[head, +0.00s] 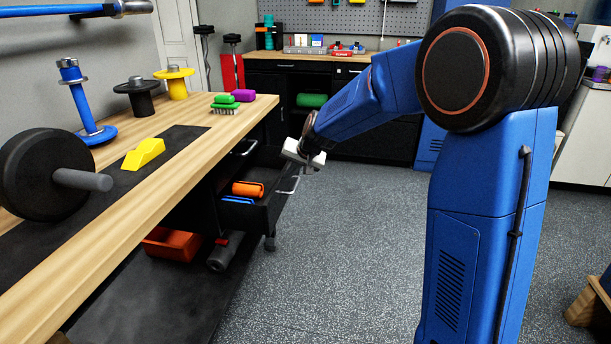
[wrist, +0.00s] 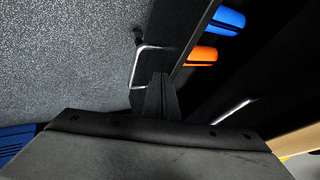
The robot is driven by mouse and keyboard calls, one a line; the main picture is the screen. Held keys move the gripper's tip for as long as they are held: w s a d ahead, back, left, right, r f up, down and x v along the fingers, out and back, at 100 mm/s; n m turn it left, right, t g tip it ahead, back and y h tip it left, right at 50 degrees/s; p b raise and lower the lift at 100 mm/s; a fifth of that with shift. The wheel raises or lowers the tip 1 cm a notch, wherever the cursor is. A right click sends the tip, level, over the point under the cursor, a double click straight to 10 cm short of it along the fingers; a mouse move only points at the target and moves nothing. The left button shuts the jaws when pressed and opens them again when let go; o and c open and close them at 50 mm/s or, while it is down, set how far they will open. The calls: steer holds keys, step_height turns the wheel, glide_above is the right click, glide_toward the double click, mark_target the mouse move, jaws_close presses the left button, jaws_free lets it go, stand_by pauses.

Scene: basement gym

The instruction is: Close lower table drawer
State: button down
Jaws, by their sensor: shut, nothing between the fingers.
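The lower drawer (head: 271,206) of the workbench is pulled out. It holds an orange item (head: 248,189) and a blue item (head: 238,200). Its silver handle (head: 290,186) faces the open floor. In the wrist view the same handle (wrist: 137,68) lies just left of my fingertips, with the dark drawer edge (wrist: 197,38) to the right. My gripper (head: 311,168) is shut and empty, close to the drawer front in the head view. It also shows in the wrist view (wrist: 160,78). Whether the fingers touch the handle, I cannot tell.
The upper drawer's handle (head: 245,148) is above, under the wooden benchtop (head: 225,125). An orange bin (head: 172,243) and a grey roller (head: 224,252) lie on the low shelf. The speckled floor (head: 340,240) beside the drawer is clear. A dark cabinet (head: 280,85) stands behind.

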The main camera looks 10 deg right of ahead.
steer(key=w+a, duration=0.5)
steer(key=a, duration=0.5)
steer(key=shift+a, duration=0.3)
